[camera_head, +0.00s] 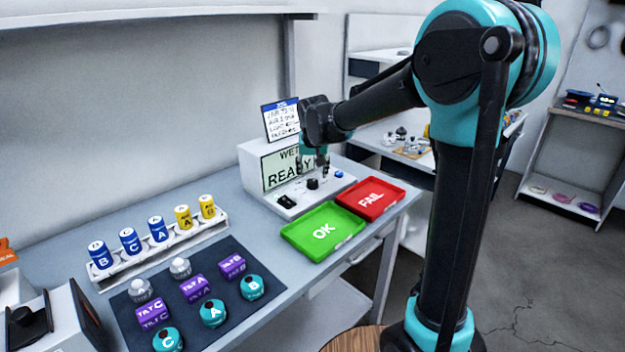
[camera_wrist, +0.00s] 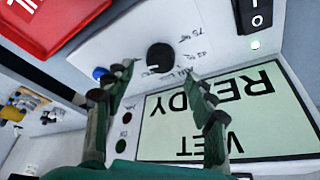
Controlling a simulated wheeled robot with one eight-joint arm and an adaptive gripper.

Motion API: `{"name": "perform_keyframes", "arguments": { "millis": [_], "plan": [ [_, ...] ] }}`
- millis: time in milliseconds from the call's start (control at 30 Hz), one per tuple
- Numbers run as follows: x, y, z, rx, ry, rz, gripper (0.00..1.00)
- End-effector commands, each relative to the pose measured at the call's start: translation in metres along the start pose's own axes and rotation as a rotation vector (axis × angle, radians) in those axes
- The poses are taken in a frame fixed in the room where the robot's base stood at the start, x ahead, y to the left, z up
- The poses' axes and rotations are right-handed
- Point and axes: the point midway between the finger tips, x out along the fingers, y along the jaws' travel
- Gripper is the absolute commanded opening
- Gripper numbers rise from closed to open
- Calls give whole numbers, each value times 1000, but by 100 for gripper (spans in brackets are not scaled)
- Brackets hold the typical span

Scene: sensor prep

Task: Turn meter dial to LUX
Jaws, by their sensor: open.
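The meter (camera_head: 250,168) is a pale box on the bench with a screen (camera_head: 281,166) reading "WET READY"; the screen shows upside down in the wrist view (camera_wrist: 215,120). Its black round dial (camera_head: 313,183) sits on the sloped front panel; it also shows in the wrist view (camera_wrist: 160,57). Small labels surround the dial, too blurred to read surely. My gripper (camera_head: 322,172) is open and empty over the panel. In the wrist view its fingertips (camera_wrist: 160,72) lie either side of the dial's near edge, seemingly apart from it.
A black rocker switch (camera_head: 286,201) and a blue button (camera_head: 338,173) flank the dial. A green OK tray (camera_head: 300,235) and red FAIL tray (camera_head: 370,212) lie in front. Labelled cans stand in a rack (camera_head: 130,272) at left, beside a dark mat (camera_head: 215,322) with several sensors.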

Motion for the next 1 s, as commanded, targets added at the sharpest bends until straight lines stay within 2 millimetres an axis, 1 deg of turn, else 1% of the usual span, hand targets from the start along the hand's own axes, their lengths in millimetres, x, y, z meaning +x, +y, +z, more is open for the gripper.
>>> {"name": "perform_keyframes", "arguments": {
  "millis": [33, 100, 200, 300, 433, 667, 1000],
  "plan": [
    [10, 0, -1, 0, 0, 0, 56],
    [20, 0, 0, 0, 0, 0, 56],
    [31, 0, 0, -1, 0, 0, 56],
    [38, 0, 0, -1, 0, 0, 56],
    [42, 0, 0, -1, 0, 0, 56],
    [42, 0, 0, -1, 0, 0, 56],
    [42, 0, 0, -1, 0, 0, 13]
  ]
}}
